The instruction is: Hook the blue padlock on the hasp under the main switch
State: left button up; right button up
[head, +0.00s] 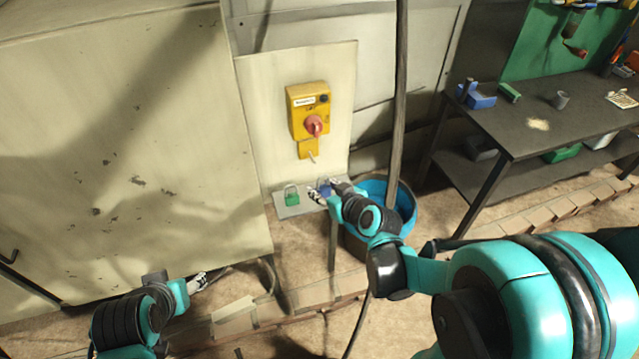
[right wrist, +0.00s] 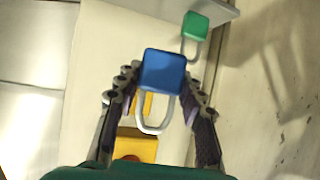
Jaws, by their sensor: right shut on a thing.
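The blue padlock (head: 323,187) is between the fingers of my right gripper (head: 325,192), which is shut on it. In the right wrist view, the blue padlock's body (right wrist: 163,70) sits between the two fingers (right wrist: 160,90), its silver shackle pointing down in that picture toward the yellow box. The main switch (head: 309,112) is a yellow box with a red knob on a pale panel. The hasp (head: 309,149) is a yellow plate under it with a small pale piece hanging below. My left gripper (head: 203,281) is low at the left, its finger state unclear.
A green padlock (head: 292,196) stands on a small grey shelf (head: 290,211) left of the blue one. A blue bin (head: 405,205) and a vertical pole (head: 400,100) are close on the right. A dark workbench (head: 560,125) stands further right.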

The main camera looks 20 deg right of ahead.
jog(key=w+f+b, duration=0.1)
jog(key=w+b, duration=0.1)
jog(key=w, duration=0.6)
jog(key=shift+w+f, duration=0.2)
dwell(0.6)
jog(key=shift+a, duration=0.1)
dwell(0.5)
jog(key=o, duration=1.3)
jog(key=shift+s, duration=0.1)
jog(key=v, duration=1.1)
jog(key=shift+s+r, duration=0.25)
jog(key=shift+s, duration=0.1)
